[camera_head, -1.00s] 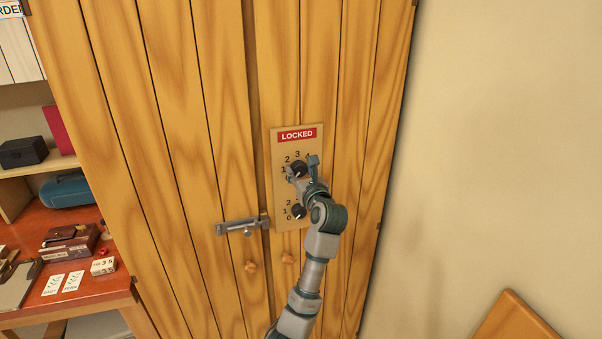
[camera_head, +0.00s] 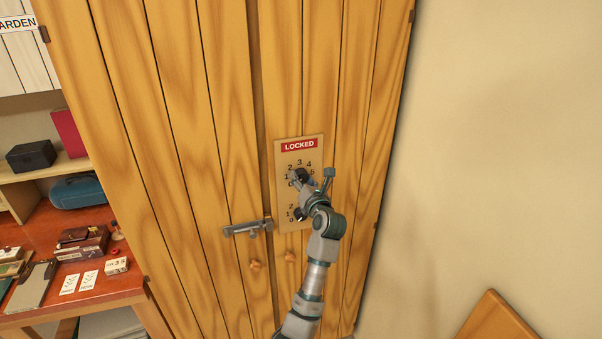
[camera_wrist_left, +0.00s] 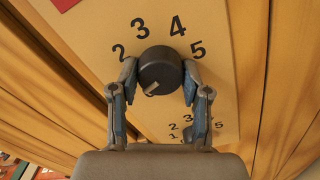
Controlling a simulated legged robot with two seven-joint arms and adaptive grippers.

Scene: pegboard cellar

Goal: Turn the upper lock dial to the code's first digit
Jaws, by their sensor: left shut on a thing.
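The upper lock dial (camera_wrist_left: 160,71) is a round black knob with a pale pointer mark, on a wooden plate (camera_head: 284,223) with a red LOCKED sign (camera_head: 299,145). In the left wrist view digits 2 to 5 show around it, and the mark points down and left, away from them. My left gripper (camera_head: 311,174) is shut on the dial, one finger on each side; in the left wrist view the fingers (camera_wrist_left: 160,83) flank it. In the head view the gripper hides much of the dial. The lower dial (camera_head: 299,213) is partly hidden by my wrist. My right gripper is not in view.
The plate is on a tall wooden cabinet (camera_head: 180,130) with a metal latch (camera_head: 247,228) and two small knobs. At left, a red-topped desk (camera_head: 98,294) holds paper cards, a brown box and a small white block (camera_head: 116,265) marked 3 5. Bare wall lies at right.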

